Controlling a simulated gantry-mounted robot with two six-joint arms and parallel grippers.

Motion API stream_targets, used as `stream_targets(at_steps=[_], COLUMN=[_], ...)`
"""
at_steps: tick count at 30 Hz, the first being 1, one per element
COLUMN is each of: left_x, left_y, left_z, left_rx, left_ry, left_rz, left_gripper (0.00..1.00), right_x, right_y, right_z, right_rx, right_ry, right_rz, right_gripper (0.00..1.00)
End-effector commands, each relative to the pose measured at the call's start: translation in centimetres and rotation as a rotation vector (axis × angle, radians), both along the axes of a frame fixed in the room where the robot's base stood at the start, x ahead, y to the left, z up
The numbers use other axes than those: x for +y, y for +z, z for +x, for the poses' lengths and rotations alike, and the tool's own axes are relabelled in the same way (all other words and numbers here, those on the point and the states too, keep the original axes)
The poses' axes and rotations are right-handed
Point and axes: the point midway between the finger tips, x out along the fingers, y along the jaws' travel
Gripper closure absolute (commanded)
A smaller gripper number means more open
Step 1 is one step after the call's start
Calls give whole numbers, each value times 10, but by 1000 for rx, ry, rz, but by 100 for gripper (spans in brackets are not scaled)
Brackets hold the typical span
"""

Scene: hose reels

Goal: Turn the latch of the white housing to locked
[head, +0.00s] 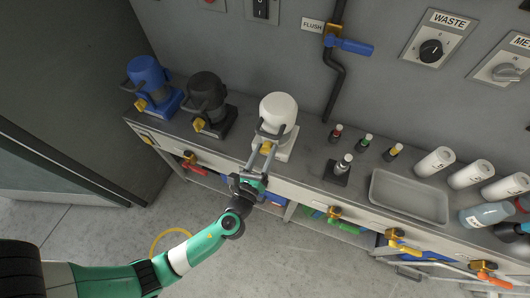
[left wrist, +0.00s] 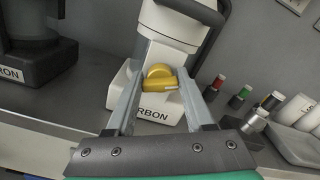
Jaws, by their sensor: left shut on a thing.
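The white housing (head: 278,112) stands on the bench in the middle of the head view, with a dark handle on its front. In the left wrist view the white housing (left wrist: 168,30) fills the upper middle, its base lettered "RBON" where it shows. Its yellow latch (left wrist: 160,80) sits low on the front, between my fingers. My left gripper (left wrist: 161,86) is shut on the latch, with a finger on each side. In the head view my left gripper (head: 262,158) reaches the housing's front from below. The latch's pointer lies roughly sideways in the wrist view. My right gripper is not seen.
A black housing (head: 206,98) and a blue housing (head: 148,78) stand to the left, each with a yellow latch. Small capped vials (head: 364,141), a grey tray (head: 408,197) and white bottles (head: 434,162) are to the right. Valves with coloured handles line the bench front.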

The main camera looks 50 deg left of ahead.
Motion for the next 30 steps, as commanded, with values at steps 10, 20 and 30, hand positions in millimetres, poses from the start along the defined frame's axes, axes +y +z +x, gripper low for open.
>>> stream_targets(at_steps=[10,20,30], left_x=[1,2,2], left_y=[-3,-5,-5], left_z=[-1,-1,-1], left_rx=[-148,-289,-421], left_ry=[1,0,1], left_rz=[-293,-574,-834], left_gripper=[100,100,100], right_x=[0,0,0], right_y=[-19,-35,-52], right_z=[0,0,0], right_rx=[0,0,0], right_ry=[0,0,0], right_rz=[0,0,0], right_gripper=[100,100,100])
